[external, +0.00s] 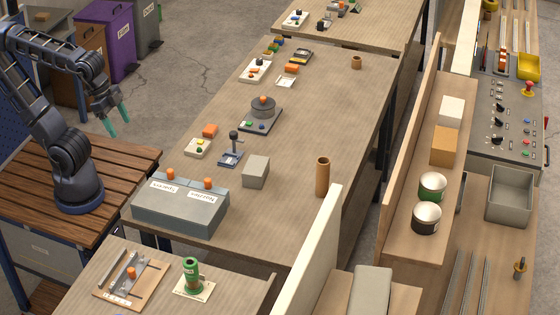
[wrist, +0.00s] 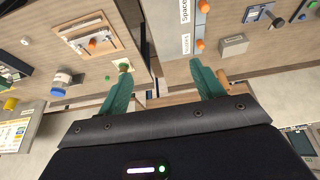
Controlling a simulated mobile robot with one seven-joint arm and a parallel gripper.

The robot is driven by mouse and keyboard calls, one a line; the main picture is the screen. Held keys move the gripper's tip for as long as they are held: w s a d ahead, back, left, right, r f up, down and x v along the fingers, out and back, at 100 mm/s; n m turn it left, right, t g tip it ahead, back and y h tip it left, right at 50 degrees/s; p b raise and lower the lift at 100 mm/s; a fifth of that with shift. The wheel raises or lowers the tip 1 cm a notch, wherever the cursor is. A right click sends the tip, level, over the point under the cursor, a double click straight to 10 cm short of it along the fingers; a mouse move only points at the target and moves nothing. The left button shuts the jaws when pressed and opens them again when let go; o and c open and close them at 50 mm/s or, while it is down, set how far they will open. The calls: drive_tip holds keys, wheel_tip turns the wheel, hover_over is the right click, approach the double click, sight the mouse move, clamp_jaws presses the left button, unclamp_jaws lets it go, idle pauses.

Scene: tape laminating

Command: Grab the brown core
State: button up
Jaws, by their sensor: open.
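A tall brown core (external: 322,177), a plain tube, stands upright near the right edge of the middle table (external: 300,120). A much shorter brown ring-like piece (external: 356,62) sits farther back on the same table. My gripper (external: 119,127) has teal fingers and is raised over the left side, well away from the tall core. In the wrist view my gripper (wrist: 161,68) is open, with nothing between its fingers. A tan shape (wrist: 223,77) shows behind the right finger; I cannot tell whether it is the core.
A grey box (external: 255,172) and a grey two-part bin (external: 180,206) labelled Spacers and Nozzles stand left of the tall core. A pale upright panel (external: 318,240) rises in front of it. A shelf with cans (external: 427,217) is to the right. Table around the core is clear.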

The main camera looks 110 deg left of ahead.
drive_tip(key=w+a+r+n+g, duration=0.1)
drive_tip(key=w+a+r+n, duration=0.15)
drive_tip(key=w, duration=0.55)
drive_tip(key=w+a+r+n, duration=0.2)
drive_tip(key=w+r, duration=0.1)
drive_tip(key=w, duration=0.5)
drive_tip(key=n+g, duration=0.4)
drive_tip(key=n, duration=0.7)
hover_over(321, 161)
wheel_tip(321, 161, down, 23)
drive_tip(key=shift+s+r, duration=0.1)
drive_tip(key=shift+r, duration=0.1)
wheel_tip(321, 161, down, 6)
drive_tip(key=shift+a+r, duration=0.1)
drive_tip(key=shift+w+a+f, duration=0.1)
drive_tip(key=shift+w+f, duration=0.15)
drive_tip(key=shift+f, duration=1.05)
drive_tip(key=shift+w+a+f, duration=0.1)
drive_tip(key=shift+w+f, duration=0.1)
drive_tip(key=shift+f, duration=1.1)
